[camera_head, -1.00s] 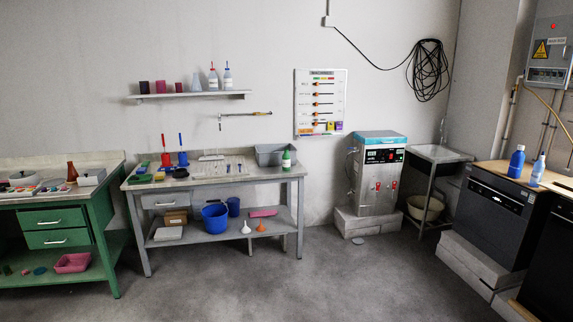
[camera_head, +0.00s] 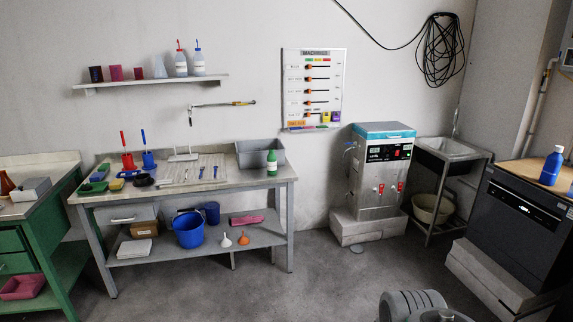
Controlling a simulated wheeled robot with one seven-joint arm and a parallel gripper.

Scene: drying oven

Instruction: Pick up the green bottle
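The green bottle (camera_head: 271,164) has a white label band and stands upright at the right end of the grey workbench (camera_head: 283,176), in front of a grey bin. Nothing hides it. A dark grey rounded part of my own arm shows at the bottom edge, right of centre. My gripper's fingers cannot be made out, so its opening is not visible. The arm part is well apart from the bottle, on the near side of the room.
The grey bin (camera_head: 246,152) stands right behind the bottle. Brushes, trays and small tools lie further left on the bench. A blue bucket (camera_head: 188,230) is on the lower shelf. A metal machine (camera_head: 379,174) stands to the right. The floor (camera_head: 330,285) before the bench is clear.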

